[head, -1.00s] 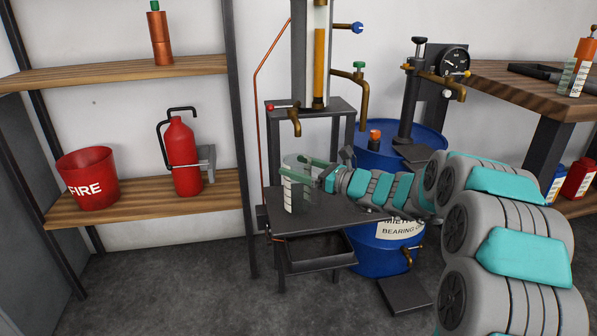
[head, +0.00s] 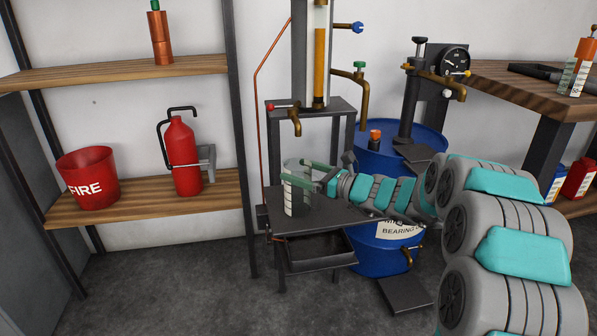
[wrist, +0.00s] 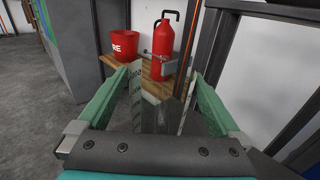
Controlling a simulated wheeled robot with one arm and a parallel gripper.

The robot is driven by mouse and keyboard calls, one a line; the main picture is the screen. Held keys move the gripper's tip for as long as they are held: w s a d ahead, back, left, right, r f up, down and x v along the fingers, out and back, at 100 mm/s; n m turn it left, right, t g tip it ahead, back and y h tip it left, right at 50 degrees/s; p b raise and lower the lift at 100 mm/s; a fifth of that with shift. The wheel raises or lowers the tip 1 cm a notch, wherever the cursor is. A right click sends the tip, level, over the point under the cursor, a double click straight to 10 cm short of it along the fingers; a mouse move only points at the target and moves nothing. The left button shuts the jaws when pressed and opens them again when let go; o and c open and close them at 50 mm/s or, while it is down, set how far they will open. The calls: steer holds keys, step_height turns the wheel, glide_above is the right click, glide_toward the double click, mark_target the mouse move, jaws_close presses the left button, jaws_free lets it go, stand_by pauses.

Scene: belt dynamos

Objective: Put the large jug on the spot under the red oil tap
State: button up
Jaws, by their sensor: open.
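The large jug (head: 297,192) is clear with pale measure marks and stands upright on the left part of the dark low stand (head: 345,218). The red oil tap (head: 295,122), a brass spout with a red handle, hangs above and behind it; in the head view the jug appears below the spout. My gripper (head: 297,174) is open, with its green fingers on either side of the jug. In the wrist view the jug (wrist: 163,112) shows between the spread fingers. The spot on the stand is hidden by the jug and my gripper.
A dark tray (head: 318,250) sits below the stand's top. A blue drum (head: 385,262) stands right of it. A shelf at left holds a fire bucket (head: 88,178) and a red extinguisher (head: 182,155). Another clear measure (head: 574,78) stands on the right bench (head: 520,85).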

steer(key=v, duration=1.1)
steer(key=shift+d, duration=0.25)
steer(key=shift+c, duration=0.4)
stand_by(0.3)
